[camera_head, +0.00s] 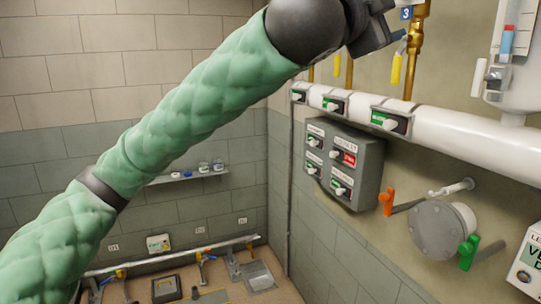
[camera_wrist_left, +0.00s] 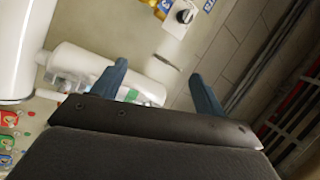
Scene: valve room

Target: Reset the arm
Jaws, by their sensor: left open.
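My left arm, in a green quilted sleeve (camera_head: 190,105), crosses the head view from the lower left to the top. Its dark wrist (camera_head: 305,28) is near the top edge. My left gripper (camera_head: 393,24) is at the upper right, in front of the brass pipe, and is partly cut off by the top edge. In the left wrist view its two blue-grey fingers (camera_wrist_left: 158,80) stand wide apart with nothing between them. A gap to the wall fittings cannot be judged. My right gripper is not in view.
A white pipe (camera_head: 455,138) with switches runs along the right wall. Below are a grey control box (camera_head: 343,165), a round flange (camera_head: 436,230), an orange lever (camera_head: 386,201) and a green lever (camera_head: 467,252). A shelf (camera_head: 190,176) and floor-level pipework are at the back.

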